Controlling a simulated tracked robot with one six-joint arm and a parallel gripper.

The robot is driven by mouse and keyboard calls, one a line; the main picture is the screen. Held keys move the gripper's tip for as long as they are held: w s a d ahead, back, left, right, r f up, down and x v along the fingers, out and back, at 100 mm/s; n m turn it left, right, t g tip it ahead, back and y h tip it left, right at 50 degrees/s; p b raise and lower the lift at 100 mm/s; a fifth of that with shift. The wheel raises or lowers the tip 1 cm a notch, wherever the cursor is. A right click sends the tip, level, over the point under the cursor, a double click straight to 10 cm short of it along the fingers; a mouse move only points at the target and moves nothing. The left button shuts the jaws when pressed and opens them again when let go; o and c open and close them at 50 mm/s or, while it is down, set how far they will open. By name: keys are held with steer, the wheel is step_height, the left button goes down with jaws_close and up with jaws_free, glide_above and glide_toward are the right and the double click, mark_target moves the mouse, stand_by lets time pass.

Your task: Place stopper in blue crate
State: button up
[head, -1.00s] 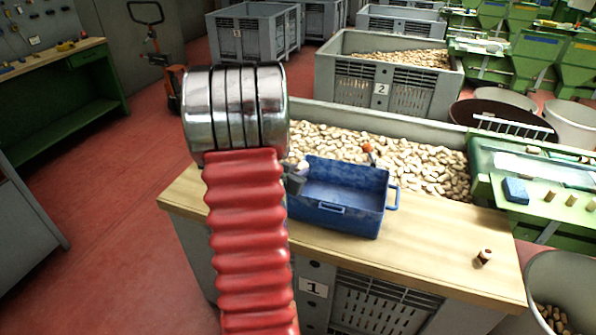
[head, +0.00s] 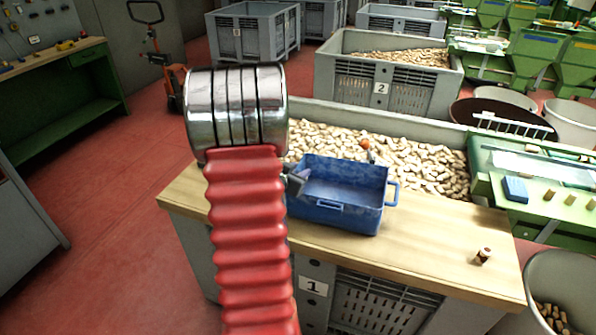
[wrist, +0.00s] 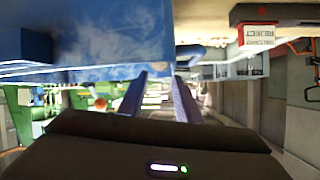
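The stopper (head: 483,256), a small cork with a pale top and dark side, stands on the wooden board near its right end, apart from my gripper. The blue crate (head: 345,218) sits on the board, open at the top with handles, and looks empty in the part I see. My gripper (head: 297,181) is at the crate's left rim, mostly hidden behind my red arm sleeve. In the wrist view my gripper (wrist: 160,92) has its two fingers apart with nothing visible between them. The blue crate (wrist: 100,35) fills the upper left there. I cannot tell whether they touch.
The wooden board (head: 420,245) is clear between crate and stopper. Behind it is a bin of loose corks (head: 420,160). A reject sign (wrist: 258,37) shows inverted in the wrist view.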

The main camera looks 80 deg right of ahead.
steer(key=shift+o, duration=0.8)
steer(key=shift+a+f, duration=0.25)
steer(key=shift+f, duration=0.35)
steer(key=shift+w+a+r, duration=0.1)
steer(key=shift+a+r, duration=0.1)
steer(key=shift+r, duration=0.6)
steer(key=v, duration=1.1)
steer(key=shift+r, duration=0.4)
